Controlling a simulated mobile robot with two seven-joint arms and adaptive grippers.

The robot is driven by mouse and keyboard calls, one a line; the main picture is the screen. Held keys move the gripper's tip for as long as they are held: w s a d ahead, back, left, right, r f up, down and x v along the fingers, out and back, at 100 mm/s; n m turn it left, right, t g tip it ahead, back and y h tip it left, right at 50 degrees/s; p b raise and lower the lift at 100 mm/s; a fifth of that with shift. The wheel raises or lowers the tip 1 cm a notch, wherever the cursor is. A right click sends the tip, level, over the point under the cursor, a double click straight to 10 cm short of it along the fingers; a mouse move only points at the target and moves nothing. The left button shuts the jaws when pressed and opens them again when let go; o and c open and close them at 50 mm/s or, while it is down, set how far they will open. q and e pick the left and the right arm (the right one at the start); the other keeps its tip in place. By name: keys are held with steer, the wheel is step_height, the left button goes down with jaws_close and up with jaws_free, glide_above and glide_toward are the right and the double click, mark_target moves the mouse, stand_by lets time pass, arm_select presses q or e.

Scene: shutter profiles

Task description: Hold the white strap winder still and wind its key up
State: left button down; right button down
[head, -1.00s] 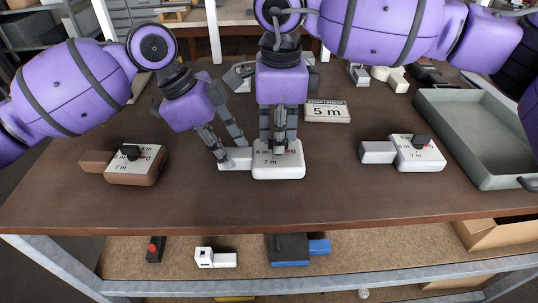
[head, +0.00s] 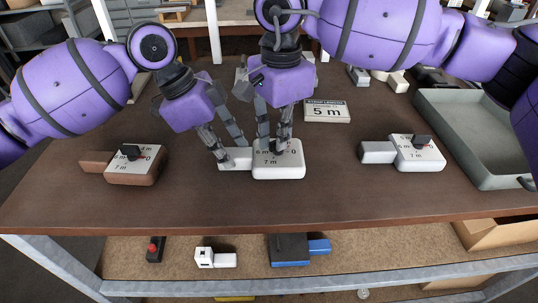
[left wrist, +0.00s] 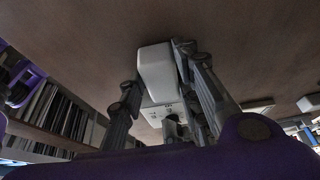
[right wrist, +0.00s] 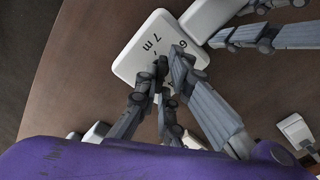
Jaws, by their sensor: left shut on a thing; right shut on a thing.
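The white strap winder (head: 290,172) lies flat at the middle of the table, its dial face up with numbers and "7 m" showing. Its narrower white end (head: 240,156) points left. My left gripper (head: 232,153) is shut on that end, fingers on either side; the left wrist view shows the white end (left wrist: 156,68) between them. My right gripper (head: 275,146) comes from above and is shut on the dark key on the dial. The key is mostly hidden by the fingers. In the right wrist view the dial face (right wrist: 150,45) shows "6" and "7 m".
A sign (head: 327,111) behind the winder reads "5 m". A brown winder (head: 130,175) lies at the left, another white-bodied winder (head: 420,155) at the right. A grey tray (head: 470,150) stands at the right edge. The table in front of the white winder is clear.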

steer(key=n, duration=0.6)
stand_by(0.3)
steer(key=c, duration=1.9)
jaws_free()
steer(key=shift+r, duration=0.15)
steer(key=shift+r, duration=2.85)
